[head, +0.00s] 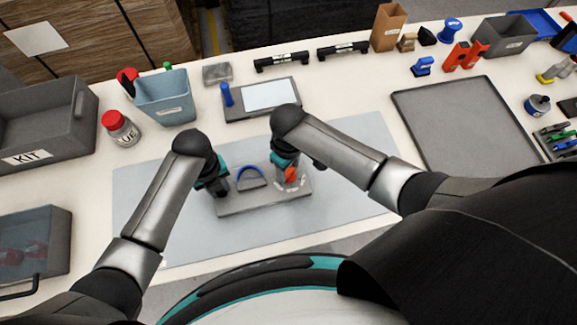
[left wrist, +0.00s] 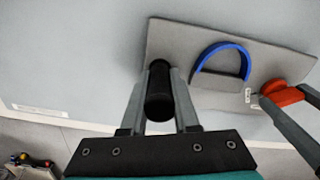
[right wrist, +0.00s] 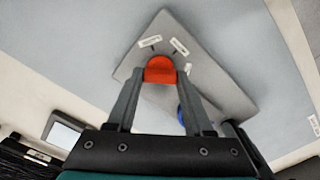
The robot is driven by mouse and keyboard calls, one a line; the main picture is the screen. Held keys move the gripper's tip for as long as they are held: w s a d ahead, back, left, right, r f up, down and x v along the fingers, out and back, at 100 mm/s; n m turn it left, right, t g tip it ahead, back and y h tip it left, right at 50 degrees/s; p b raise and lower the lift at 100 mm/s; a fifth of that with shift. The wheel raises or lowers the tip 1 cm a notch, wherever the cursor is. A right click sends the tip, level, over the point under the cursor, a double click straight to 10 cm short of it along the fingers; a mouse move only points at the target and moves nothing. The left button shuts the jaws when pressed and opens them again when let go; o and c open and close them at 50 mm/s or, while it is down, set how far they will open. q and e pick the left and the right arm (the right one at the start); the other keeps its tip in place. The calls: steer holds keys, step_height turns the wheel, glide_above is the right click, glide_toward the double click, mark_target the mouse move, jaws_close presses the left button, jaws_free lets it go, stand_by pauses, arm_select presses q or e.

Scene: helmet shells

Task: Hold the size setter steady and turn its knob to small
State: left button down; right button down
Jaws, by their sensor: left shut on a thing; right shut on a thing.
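The size setter is a flat grey board (head: 262,201) on the pale mat, with a blue arch (head: 250,169), an upright black handle and an orange knob (head: 291,175). In the left wrist view, my left gripper (left wrist: 160,78) is shut on the black handle (left wrist: 159,98) at the board's left end. My right gripper (head: 287,172) is shut on the orange knob at the other end. In the right wrist view its fingers flank the knob (right wrist: 160,69). White labels (right wrist: 180,47) sit beside the knob, too small to read. Which label the knob points to I cannot tell.
Behind the board stand a grey device with a pale screen (head: 270,95), a blue bin (head: 163,98) and a red-capped bottle (head: 121,129). A KIT box (head: 42,120) is at left. An empty grey tray (head: 465,118) lies at right. The mat (head: 150,215) around the board is clear.

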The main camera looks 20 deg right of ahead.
mark_target(289, 171)
steer(key=shift+m, duration=0.6)
steer(key=shift+c, duration=1.4)
jaws_free()
steer(key=shift+r, duration=0.1)
step_height(289, 171, up, 12)
arm_select(q)
steer(key=c, duration=0.6)
jaws_free()
